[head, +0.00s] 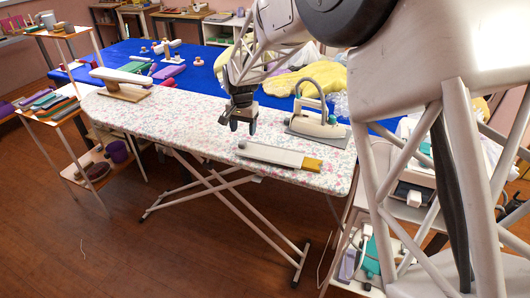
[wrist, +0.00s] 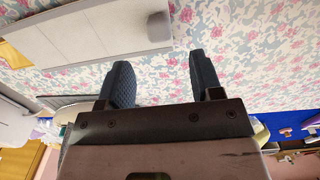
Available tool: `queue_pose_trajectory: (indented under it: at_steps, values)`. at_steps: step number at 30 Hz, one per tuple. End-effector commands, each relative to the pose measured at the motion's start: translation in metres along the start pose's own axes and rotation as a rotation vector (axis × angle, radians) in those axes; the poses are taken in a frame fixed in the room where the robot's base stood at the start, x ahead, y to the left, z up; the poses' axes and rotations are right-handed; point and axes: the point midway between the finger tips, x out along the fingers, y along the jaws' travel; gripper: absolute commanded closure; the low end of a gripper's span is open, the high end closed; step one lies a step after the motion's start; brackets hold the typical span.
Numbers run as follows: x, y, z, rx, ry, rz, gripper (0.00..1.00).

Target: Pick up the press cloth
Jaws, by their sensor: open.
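A long, flat, pale grey-white piece with a yellow-brown end (head: 272,155) lies near the front edge of the flowered ironing board (head: 180,118). It also shows at the top left of the wrist view (wrist: 90,35). I cannot tell for sure whether it is the press cloth; no other clear candidate shows on the board. My gripper (head: 243,124) is open and empty above the board, behind and left of this piece. In the wrist view my two dark fingers (wrist: 160,63) point at bare flowered cover, with the piece beyond their tips.
An iron (head: 315,118) stands on a grey rest right of my gripper. A small sleeve board (head: 121,82) stands at the board's left end. Behind is a blue table (head: 205,75) with yellow fabric (head: 320,78) and small tools. The board's middle left is clear.

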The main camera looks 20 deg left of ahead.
Motion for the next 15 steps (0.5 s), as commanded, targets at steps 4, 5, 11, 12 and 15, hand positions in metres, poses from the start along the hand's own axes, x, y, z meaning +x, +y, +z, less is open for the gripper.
queue_pose_trajectory:
  at_steps: [4,5,11,12,15]
  values:
    - [0.001,0.000,0.000,0.000,0.000,0.000,0.40]
    - [0.001,0.000,0.000,0.000,0.000,0.000,0.40]
    - [0.003,0.000,0.000,0.000,0.000,0.000,0.40]
    - [0.004,0.000,0.000,0.000,0.000,0.000,0.40]
    - [0.012,0.000,0.001,0.000,-0.001,0.001,0.40]
